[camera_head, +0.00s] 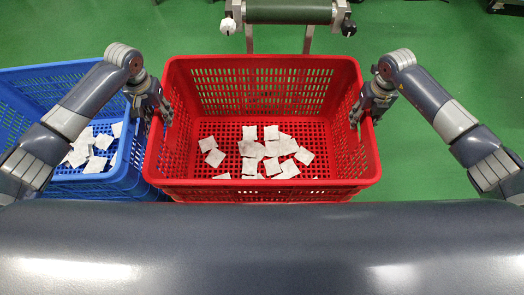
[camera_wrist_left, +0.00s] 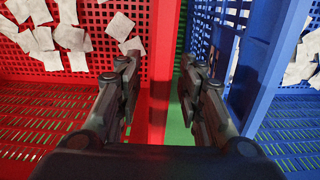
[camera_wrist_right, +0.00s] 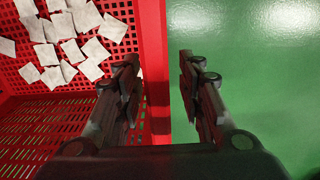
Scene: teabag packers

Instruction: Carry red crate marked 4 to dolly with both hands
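The red crate (camera_head: 265,188) stands in the middle of the head view with several white teabags (camera_head: 249,133) on its floor. No number 4 is readable on it. My left gripper (camera_head: 156,108) is at its left wall and my right gripper (camera_head: 366,108) at its right wall. In the left wrist view, the open fingers (camera_wrist_left: 158,66) straddle the red wall (camera_wrist_left: 162,40), one inside and one outside. In the right wrist view, the open fingers (camera_wrist_right: 160,66) straddle the other wall (camera_wrist_right: 153,40) likewise, with a gap on the outer side. No dolly is visible.
A blue crate (camera_head: 60,72) with teabags stands close on the left, leaving a narrow gap beside my left gripper. A green conveyor end (camera_head: 288,12) is behind the red crate. The green floor (camera_head: 455,65) on the right is clear.

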